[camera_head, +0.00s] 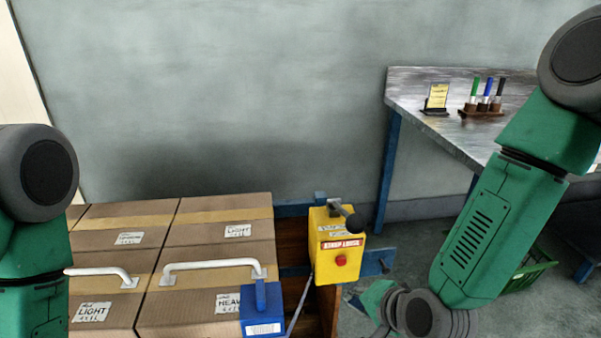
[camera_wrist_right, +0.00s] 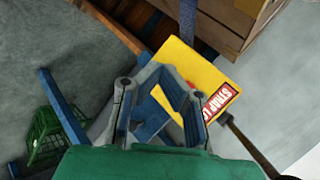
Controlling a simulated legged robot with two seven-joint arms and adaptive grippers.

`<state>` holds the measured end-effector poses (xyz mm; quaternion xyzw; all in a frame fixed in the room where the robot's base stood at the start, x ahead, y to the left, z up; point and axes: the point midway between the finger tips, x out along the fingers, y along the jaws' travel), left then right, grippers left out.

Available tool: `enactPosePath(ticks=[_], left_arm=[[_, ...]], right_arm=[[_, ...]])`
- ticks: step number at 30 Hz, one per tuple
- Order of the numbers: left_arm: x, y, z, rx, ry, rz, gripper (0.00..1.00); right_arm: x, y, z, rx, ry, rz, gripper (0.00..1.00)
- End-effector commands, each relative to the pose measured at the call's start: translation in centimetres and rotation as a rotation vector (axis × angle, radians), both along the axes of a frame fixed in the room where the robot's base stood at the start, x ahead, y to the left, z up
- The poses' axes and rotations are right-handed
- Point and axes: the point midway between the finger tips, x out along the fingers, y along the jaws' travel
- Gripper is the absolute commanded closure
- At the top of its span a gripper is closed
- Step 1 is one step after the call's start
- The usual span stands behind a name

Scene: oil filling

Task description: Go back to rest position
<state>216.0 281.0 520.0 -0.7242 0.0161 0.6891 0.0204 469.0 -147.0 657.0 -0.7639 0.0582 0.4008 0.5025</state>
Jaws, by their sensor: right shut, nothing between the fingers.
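My right arm comes in from the upper right in the head view and bends down toward the floor beside the yellow strap-lock box (camera_head: 338,246). My right gripper (camera_wrist_right: 165,100) shows in the wrist view, shut and empty, with the yellow box (camera_wrist_right: 203,78) behind it. In the head view its fingers are hidden or cut off at the bottom edge. Only a link of my left arm shows at the left edge of the head view; the left gripper is out of view.
Strapped cardboard boxes (camera_head: 205,215) with white handles and a blue buckle (camera_head: 262,310) stand at lower left. A metal-topped table (camera_head: 430,88) holds markers (camera_head: 485,95) and a small sign (camera_head: 437,96). A green crate (camera_head: 528,277) sits on the floor at right.

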Motion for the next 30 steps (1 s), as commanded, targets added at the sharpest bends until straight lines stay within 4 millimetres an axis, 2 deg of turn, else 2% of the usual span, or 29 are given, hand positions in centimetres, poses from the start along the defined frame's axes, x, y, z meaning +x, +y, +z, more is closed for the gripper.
enactPosePath(ticks=[2, 5, 9, 12, 15, 18, 20, 30], left_arm=[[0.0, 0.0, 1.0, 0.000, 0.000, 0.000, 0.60], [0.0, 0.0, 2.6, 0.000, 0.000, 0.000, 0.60], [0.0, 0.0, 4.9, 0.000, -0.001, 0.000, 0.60], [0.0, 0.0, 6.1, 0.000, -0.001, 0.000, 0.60], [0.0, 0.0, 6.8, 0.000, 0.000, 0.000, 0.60], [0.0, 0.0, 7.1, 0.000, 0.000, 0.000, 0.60], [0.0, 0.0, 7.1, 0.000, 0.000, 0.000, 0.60], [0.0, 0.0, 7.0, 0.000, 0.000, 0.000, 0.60]], right_arm=[[-2.1, -0.9, -1.2, -0.078, 0.044, 0.057, 1.00], [-6.8, -3.1, -3.6, -0.239, 0.133, 0.195, 1.00], [-14.8, -7.2, -6.0, -0.473, 0.284, 0.456, 1.00], [-19.7, -10.0, -6.5, -0.592, 0.377, 0.634, 1.00], [-23.1, -12.0, -6.6, -0.666, 0.443, 0.770, 1.00], [-25.0, -13.2, -6.5, -0.702, 0.479, 0.849, 1.00], [-25.4, -13.4, -6.5, -0.711, 0.488, 0.869, 1.00], [-25.4, -13.5, -6.6, -0.711, 0.487, 0.872, 1.00]])
